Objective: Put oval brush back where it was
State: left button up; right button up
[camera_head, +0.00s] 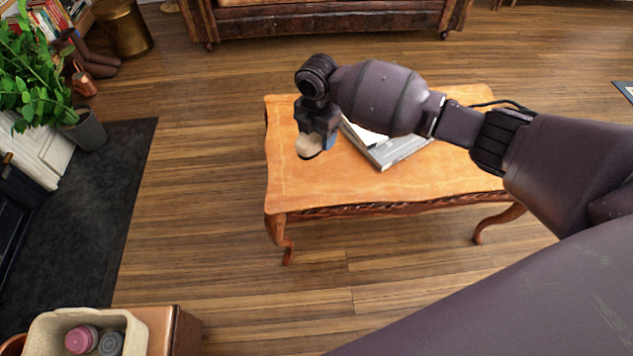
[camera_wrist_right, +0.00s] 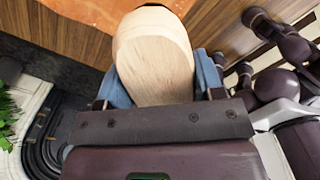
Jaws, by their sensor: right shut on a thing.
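The oval brush (camera_head: 309,146) has a pale wooden back and a dark edge. My right gripper (camera_head: 318,136) is shut on it, above the left part of the wooden table (camera_head: 290,180). In the right wrist view the brush (camera_wrist_right: 155,58) fills the top middle, held between the blue finger pads of my right gripper (camera_wrist_right: 160,85). Its bristle side is mostly hidden. I cannot tell from the head view how far it is above the tabletop. My left gripper is not in view.
A grey book or box (camera_head: 395,152) lies on the table, partly behind my right arm. A beige bin (camera_head: 135,335) with bottles stands at the lower left. A potted plant (camera_head: 88,130) is at the left by the dark hearth (camera_head: 100,220). The table's front left is clear.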

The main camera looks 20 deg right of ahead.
notch_tip(320, 180, down, 5)
jog(key=b, duration=0.4)
send_over(317, 186)
notch_tip(317, 186, down, 8)
jog(key=shift+s+r, duration=0.1)
jog(key=shift+s, duration=0.05)
jog(key=shift+f, duration=0.4)
notch_tip(317, 186, down, 4)
jog(key=shift+s+f+b, duration=0.1)
jog(key=shift+f+b, duration=0.05)
jog(key=shift+b, duration=0.5)
jog(key=shift+f, duration=0.6)
jog(key=shift+w+r, duration=0.2)
jog(key=shift+r, duration=0.05)
jog(key=shift+f, duration=0.25)
jog(key=o, duration=0.8)
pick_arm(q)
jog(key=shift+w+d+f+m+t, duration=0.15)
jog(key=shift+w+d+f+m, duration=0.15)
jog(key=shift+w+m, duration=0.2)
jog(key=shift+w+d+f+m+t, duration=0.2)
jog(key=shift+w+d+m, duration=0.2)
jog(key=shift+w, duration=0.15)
pick_arm(e)
jog(key=shift+o, duration=0.2)
